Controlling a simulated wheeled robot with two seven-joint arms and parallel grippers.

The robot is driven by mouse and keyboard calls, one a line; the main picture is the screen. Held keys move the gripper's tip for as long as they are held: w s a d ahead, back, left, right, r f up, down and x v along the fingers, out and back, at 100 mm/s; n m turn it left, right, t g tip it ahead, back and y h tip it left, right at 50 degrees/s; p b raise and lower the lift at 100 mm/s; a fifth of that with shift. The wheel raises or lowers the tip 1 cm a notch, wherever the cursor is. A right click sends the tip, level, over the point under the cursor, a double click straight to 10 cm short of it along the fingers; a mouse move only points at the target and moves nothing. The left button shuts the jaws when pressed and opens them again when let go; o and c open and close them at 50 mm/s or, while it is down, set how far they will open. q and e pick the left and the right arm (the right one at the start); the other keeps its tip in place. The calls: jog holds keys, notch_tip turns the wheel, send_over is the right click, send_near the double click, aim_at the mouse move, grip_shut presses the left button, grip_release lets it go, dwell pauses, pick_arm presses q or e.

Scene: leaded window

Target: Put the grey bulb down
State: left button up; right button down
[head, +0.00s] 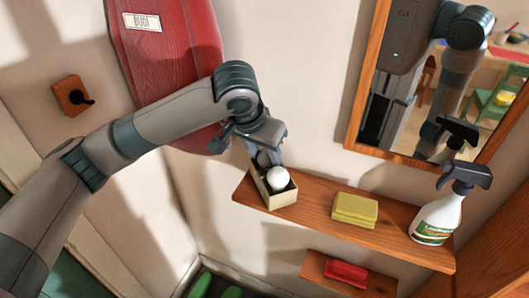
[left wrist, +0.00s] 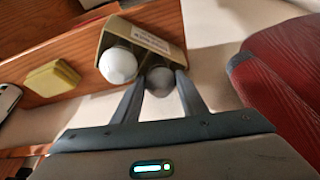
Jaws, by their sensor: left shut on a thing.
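My left gripper (head: 268,154) reaches down from the upper left to a small cream box (head: 284,200) on the wooden shelf. It is shut on the grey bulb (left wrist: 160,80), which sits between its two fingertips (left wrist: 158,88) in the left wrist view. In the head view the grey bulb (head: 263,159) is partly hidden by the gripper, at the far end of the box. A white bulb (head: 278,178) sits in the near part of the box. I cannot tell whether the grey bulb touches the box. My right gripper is not in view.
A yellow sponge (head: 354,210) and a spray bottle (head: 437,216) stand on the shelf (head: 315,205) to the right. A framed mirror (head: 352,125) hangs above. A red item (head: 346,272) lies on a lower shelf. A red board (head: 165,50) is on the wall behind my arm.

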pick_arm(q)
jog(key=o, duration=0.7)
jog(key=shift+o, duration=0.2)
jog(key=shift+r, duration=0.15)
jog(key=shift+s+a+r+b, duration=0.1)
jog(key=shift+s+r+b, duration=0.15)
jog(key=shift+r, duration=0.3)
jog(key=b+v, duration=0.2)
jog(key=v, duration=0.8)
jog(key=shift+s+r+b, duration=0.2)
jog(key=shift+r+b, duration=0.1)
jog(key=shift+a, duration=0.1)
